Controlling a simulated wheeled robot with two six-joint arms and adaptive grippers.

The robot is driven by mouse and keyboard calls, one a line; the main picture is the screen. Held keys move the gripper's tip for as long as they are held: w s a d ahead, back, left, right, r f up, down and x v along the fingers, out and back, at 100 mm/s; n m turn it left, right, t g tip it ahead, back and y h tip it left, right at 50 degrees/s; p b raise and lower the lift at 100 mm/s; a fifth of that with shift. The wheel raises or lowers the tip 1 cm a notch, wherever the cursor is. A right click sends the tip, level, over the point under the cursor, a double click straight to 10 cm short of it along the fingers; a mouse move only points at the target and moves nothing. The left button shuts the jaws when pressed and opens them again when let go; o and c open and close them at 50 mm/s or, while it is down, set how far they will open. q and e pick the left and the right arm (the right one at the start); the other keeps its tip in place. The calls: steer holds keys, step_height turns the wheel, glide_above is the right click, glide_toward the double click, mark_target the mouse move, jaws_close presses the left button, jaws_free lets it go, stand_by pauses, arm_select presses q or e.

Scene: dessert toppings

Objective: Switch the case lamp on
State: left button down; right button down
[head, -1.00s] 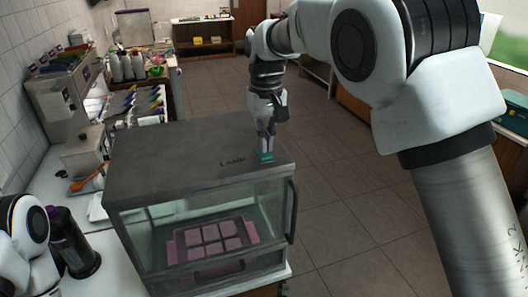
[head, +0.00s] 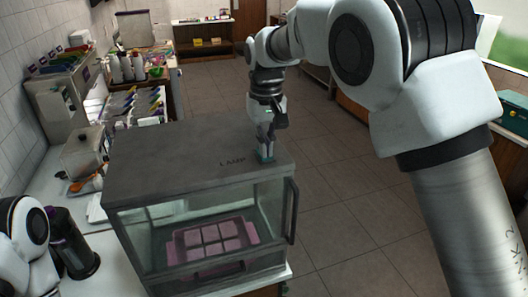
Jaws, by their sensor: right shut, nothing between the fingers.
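The grey case (head: 165,160) stands on the counter with glass sides and a dark handle on its right edge. The word LAMP is printed on its top, and a small teal switch (head: 262,160) sits to the right of the word. My right gripper (head: 265,155) points down with shut, empty fingertips at the switch; they appear to touch it, and they hide part of it. A pink tray (head: 256,234) with several square pieces is inside the case. My left arm shows at the lower left edge, but its gripper is out of view.
A dark bottle (head: 72,245) stands on the white counter left of the case. A clear container (head: 82,152) and orange utensils (head: 85,185) are behind it. Open tiled floor (head: 345,225) lies right of the case.

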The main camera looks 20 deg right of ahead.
steer(key=shift+f, duration=0.2)
step_height(320, 180, up, 3)
steer(key=shift+w+f+p, duration=0.1)
steer(key=shift+f+p, duration=0.05)
steer(key=shift+p, duration=1)
step_height(320, 180, up, 2)
steer(key=shift+r, duration=1.2)
